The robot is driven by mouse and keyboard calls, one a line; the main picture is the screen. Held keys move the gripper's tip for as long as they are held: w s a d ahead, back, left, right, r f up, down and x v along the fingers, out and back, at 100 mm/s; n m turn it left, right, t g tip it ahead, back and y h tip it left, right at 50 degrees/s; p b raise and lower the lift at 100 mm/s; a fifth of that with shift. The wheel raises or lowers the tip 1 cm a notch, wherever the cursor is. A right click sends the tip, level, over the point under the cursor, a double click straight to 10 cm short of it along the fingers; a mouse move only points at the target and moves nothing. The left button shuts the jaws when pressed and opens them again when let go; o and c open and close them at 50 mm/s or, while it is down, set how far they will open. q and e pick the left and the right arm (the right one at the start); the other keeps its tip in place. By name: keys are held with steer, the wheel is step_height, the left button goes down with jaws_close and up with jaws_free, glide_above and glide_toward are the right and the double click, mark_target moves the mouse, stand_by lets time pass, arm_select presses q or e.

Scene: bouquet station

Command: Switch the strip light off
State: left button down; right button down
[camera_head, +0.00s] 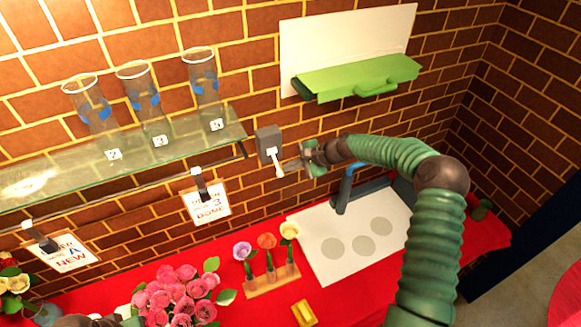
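A grey wall switch box (267,140) is fixed to the brick wall just right of the glass shelf's end. Its pale lever (276,163) points down and slightly right. My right gripper (292,165) is at the wall, just right of the lever, with its fingertips pointing left. Its fingertips are very close to the lever; I cannot tell if they touch it, or if the fingers are open. My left gripper (126,312) shows only in part at the bottom edge, by the pink roses. The strip light itself is not clearly visible; warm light falls on the wall.
The glass shelf (120,160) carries three glass vases with number labels. Cards hang from clips on a rail below. A green-lipped wall holder (355,76) is above.

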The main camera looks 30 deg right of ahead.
steer(key=shift+w+d+f, duration=0.1)
steer(key=shift+d+f, duration=0.05)
stand_by(0.7)
steer(key=shift+r+p, duration=0.5)
steer(key=shift+r, duration=0.4)
steer(key=shift+f, duration=0.1)
